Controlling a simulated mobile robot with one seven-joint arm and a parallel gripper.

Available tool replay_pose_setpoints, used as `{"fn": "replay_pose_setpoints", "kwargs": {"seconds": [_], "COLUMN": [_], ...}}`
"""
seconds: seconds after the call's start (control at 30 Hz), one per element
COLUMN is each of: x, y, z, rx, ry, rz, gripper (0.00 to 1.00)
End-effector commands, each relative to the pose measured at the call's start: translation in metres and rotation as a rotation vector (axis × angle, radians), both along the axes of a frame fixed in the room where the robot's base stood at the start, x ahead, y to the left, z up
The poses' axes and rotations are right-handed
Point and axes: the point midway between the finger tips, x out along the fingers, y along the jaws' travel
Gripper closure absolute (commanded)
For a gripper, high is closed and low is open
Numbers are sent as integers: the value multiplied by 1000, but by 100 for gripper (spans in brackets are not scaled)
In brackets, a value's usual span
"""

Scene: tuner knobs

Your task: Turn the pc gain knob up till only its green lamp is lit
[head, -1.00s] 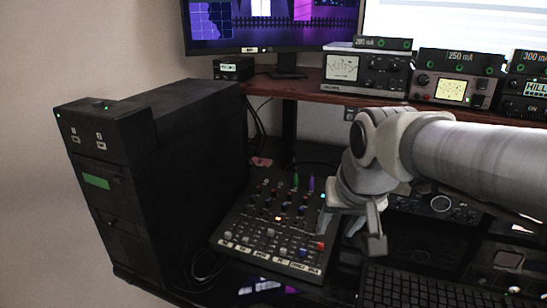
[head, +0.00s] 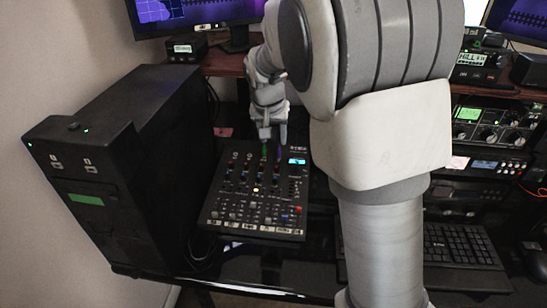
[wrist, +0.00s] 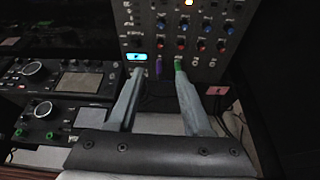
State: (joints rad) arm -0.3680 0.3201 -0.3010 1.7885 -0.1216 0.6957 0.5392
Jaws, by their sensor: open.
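The black mixer (head: 222,190) lies on the desk with rows of small coloured knobs; its labels are too small to read, so I cannot tell which knob is the pc gain. One yellowish lamp (head: 256,189) is lit mid-panel, and it also shows at the top of the wrist view (wrist: 189,2). No green lamp is clearly seen lit on the mixer. My gripper (head: 266,128) is at the mixer's back edge. In the wrist view my gripper (wrist: 159,72) is open and empty, its fingers around the purple plug (wrist: 158,68) and close to the green plug (wrist: 178,65).
A black computer tower (head: 110,150) stands left of the mixer. A keyboard (head: 460,245) lies to the right, and radio gear (head: 490,130) stands behind it. A shelf with monitors is above. A small lit blue display (wrist: 137,57) is beside the left finger.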

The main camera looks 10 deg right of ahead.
Motion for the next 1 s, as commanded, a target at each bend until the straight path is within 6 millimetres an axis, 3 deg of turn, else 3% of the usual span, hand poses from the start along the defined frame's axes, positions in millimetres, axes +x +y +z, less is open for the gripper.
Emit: {"fn": "replay_pose_setpoints", "kwargs": {"seconds": [0.4, 0.6, 0.8, 1.0], "x": [32, 45, 53, 55], "y": [-13, -18, -20, -21], "z": [-87, -121, -140, -144], "rx": [-1, 1, 1, 1], "ry": [4, 2, 2, 0], "rz": [0, 0, 2, 1], "gripper": [50, 50, 50, 50]}}
